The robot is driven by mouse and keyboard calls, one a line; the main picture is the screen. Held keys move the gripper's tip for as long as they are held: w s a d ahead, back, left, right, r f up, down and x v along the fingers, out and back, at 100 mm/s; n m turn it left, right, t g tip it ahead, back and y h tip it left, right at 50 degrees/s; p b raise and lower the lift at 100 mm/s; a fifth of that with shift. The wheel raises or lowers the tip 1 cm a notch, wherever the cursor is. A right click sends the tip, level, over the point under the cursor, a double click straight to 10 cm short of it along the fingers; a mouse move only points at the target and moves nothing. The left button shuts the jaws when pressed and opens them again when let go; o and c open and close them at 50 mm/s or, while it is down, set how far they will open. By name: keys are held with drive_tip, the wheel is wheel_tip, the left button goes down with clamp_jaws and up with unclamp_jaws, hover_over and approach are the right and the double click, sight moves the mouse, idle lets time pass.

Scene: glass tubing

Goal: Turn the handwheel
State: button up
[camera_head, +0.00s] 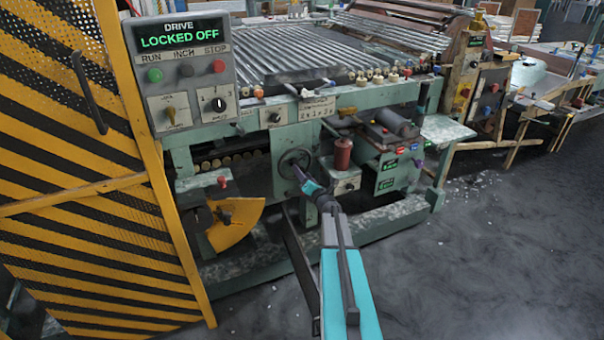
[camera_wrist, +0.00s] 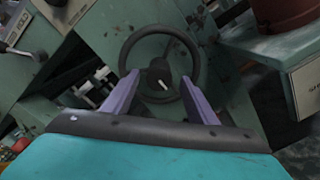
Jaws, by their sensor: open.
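The handwheel (camera_wrist: 132,46) is a dark round rim with a green-grey plate behind it and a small pale pointer at its middle. In the head view the handwheel (camera_head: 284,163) sits on the front of the green machine, below the long bed of glass tubes. My gripper (camera_wrist: 163,76) is open, with its two purple fingers on either side of the wheel's lower part. In the head view my gripper (camera_head: 298,172) overlaps the wheel's lower right. I cannot tell whether the fingers touch the rim.
A rust-red cylinder (camera_head: 343,153) stands just right of the wheel. A yellow quadrant plate (camera_head: 236,222) lies lower left. A control panel (camera_head: 183,70) reads "DRIVE LOCKED OFF". A striped yellow-black gate (camera_head: 80,180) stands at left. The floor (camera_head: 480,250) at right is open.

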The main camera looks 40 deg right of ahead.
drive_tip(key=v, duration=1.2)
drive_tip(key=shift+d, duration=0.1)
idle(0.4)
